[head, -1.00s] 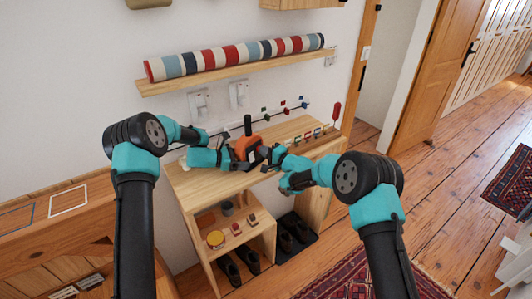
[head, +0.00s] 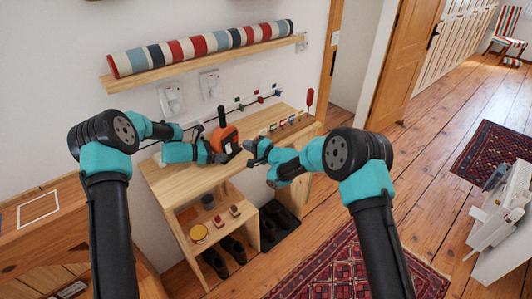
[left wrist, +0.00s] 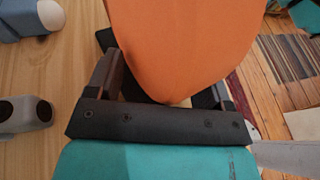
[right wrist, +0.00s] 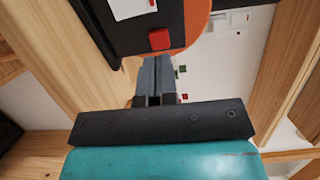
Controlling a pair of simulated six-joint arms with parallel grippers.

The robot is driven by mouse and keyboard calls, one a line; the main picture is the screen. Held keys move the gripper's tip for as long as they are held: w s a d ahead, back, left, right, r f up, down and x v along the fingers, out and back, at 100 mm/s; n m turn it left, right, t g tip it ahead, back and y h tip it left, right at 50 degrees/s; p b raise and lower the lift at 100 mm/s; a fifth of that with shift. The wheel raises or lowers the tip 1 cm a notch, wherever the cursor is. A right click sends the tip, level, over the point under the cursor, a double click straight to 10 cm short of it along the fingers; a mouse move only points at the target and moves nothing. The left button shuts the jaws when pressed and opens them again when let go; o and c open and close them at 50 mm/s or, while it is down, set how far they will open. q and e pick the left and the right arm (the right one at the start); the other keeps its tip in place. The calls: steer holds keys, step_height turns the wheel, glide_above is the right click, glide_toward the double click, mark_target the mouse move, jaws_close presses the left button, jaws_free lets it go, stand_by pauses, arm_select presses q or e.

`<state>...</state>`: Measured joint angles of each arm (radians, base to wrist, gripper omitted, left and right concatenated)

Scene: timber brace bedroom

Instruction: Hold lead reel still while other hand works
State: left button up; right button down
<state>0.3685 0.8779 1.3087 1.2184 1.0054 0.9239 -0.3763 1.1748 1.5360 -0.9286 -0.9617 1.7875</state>
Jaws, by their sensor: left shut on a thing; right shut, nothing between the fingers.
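The lead reel (head: 229,136) is orange with a black upright handle and stands over the wooden shelf top in the head view. My left gripper (head: 228,155) is shut on its lower part. In the left wrist view the reel's orange side (left wrist: 185,40) fills the space between and beyond the fingers, so the exact contact is hidden. My right gripper (head: 252,149) is shut and empty, just right of the reel with a small gap. In the right wrist view, the reel's black face (right wrist: 125,38) with a red button and white label is close ahead of the closed fingers (right wrist: 155,85).
The wooden shelf unit (head: 165,182) has small coloured items along its right part. A row of coloured plugs (head: 260,99) is by the wall. Wall sockets (head: 172,98) sit behind, under a ledge with a striped roll (head: 200,46). Shoes (head: 232,248) stand below.

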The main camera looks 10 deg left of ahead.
arm_select(q)
steer(key=shift+f, duration=0.35)
arm_select(e)
steer(key=v, duration=0.9)
arm_select(q)
steer(key=o, duration=0.7)
steer(key=shift+o, duration=0.2)
steer(key=shift+s, duration=0.1)
arm_select(e)
steer(key=shift+w+a, duration=0.1)
arm_select(q)
steer(key=shift+a, duration=0.15)
steer(key=v, duration=1.2)
steer(key=shift+r, duration=0.4)
